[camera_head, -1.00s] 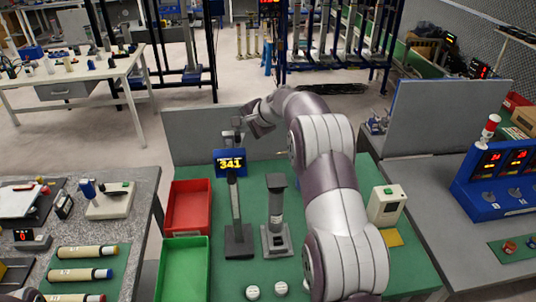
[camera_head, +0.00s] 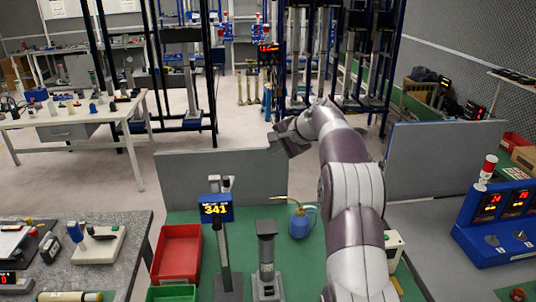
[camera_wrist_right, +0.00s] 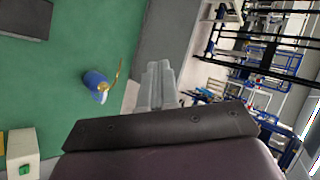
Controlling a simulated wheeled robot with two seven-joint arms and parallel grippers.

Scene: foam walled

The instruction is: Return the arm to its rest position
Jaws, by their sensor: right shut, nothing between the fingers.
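My right arm reaches up from the bottom right of the head view, and its right gripper (camera_head: 277,139) is raised in front of the low grey partition at the back of the green table. In the right wrist view the two grey fingers of the right gripper (camera_wrist_right: 158,86) lie together, shut and empty. They touch nothing. My left gripper is not in view.
The green table (camera_head: 190,217) bears a blue oil can (camera_head: 301,224), a display reading 341 (camera_head: 216,208), a grey post stand (camera_head: 266,262), a red bin (camera_head: 177,254) and a green bin (camera_head: 171,293). A grey partition (camera_head: 215,179) stands behind. A blue display box (camera_head: 490,220) is right.

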